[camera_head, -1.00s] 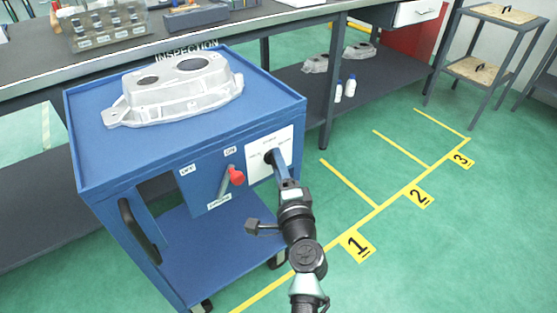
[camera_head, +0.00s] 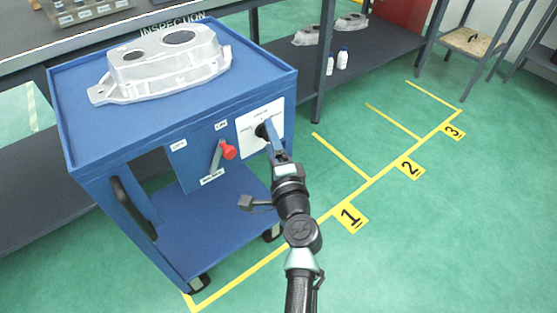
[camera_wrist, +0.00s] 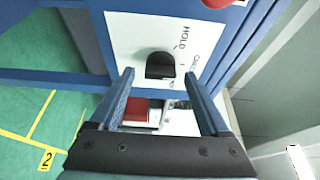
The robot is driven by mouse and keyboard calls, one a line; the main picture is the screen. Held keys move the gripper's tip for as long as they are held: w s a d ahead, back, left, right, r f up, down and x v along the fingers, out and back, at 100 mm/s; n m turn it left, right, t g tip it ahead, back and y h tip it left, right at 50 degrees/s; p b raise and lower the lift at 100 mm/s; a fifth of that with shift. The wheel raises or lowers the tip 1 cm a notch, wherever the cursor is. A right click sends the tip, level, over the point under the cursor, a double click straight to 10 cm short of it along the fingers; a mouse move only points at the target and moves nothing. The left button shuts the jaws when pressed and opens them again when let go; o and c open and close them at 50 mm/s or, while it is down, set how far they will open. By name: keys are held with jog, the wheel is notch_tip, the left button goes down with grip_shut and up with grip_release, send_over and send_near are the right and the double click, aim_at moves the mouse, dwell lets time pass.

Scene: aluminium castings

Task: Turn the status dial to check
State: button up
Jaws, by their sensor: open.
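The status dial is a black knob (camera_wrist: 160,66) on a white label plate (camera_wrist: 125,38) in the wrist view. The plate reads HOLD near the dial, with another word, likely CHECK, beside it. In the head view the plate (camera_head: 246,125) is on the front of the blue cart, and the dial is partly hidden by my gripper (camera_head: 269,138). In the wrist view my gripper (camera_wrist: 159,76) is open, one finger to each side of the dial and just short of it. I cannot tell whether they touch.
A red-knobbed lever (camera_head: 229,152) stands left of the plate on the cart (camera_head: 170,90). An aluminium casting (camera_head: 165,65) lies on the cart top. A grey bench (camera_head: 330,18) is behind. Green floor with yellow lines (camera_head: 342,155) is free to the right.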

jog(key=p+v, duration=0.1)
jog(key=v, duration=1.1)
jog(key=shift+d, duration=0.1)
jog(key=w+a+r+n+t+y, duration=0.15)
jog(key=r+n, duration=0.45)
jog(key=r, duration=0.7)
jog(key=w+a+r+n+t, duration=0.1)
jog(key=a+r+n+t, duration=0.3)
jog(key=r, duration=1)
jog(key=s+d+r+n+t+h+p, duration=0.1)
jog(key=s+r+n+h, duration=0.1)
jog(key=s+r, duration=0.5)
jog(key=s+d+r+n+t+h+p, duration=0.1)
jog(key=s+r+n+t+h, duration=0.1)
jog(key=r, duration=0.9)
jog(key=s+d+r+n+t+h+p, duration=0.1)
jog(key=s+r+h, duration=0.1)
jog(key=s+r, duration=0.5)
notch_tip(320, 180, up, 31)
jog(key=w+p, duration=0.2)
jog(key=p, duration=2.7)
jog(key=shift+w, duration=0.25)
jog(key=shift+r+y, duration=0.15)
jog(key=shift+y, duration=0.1)
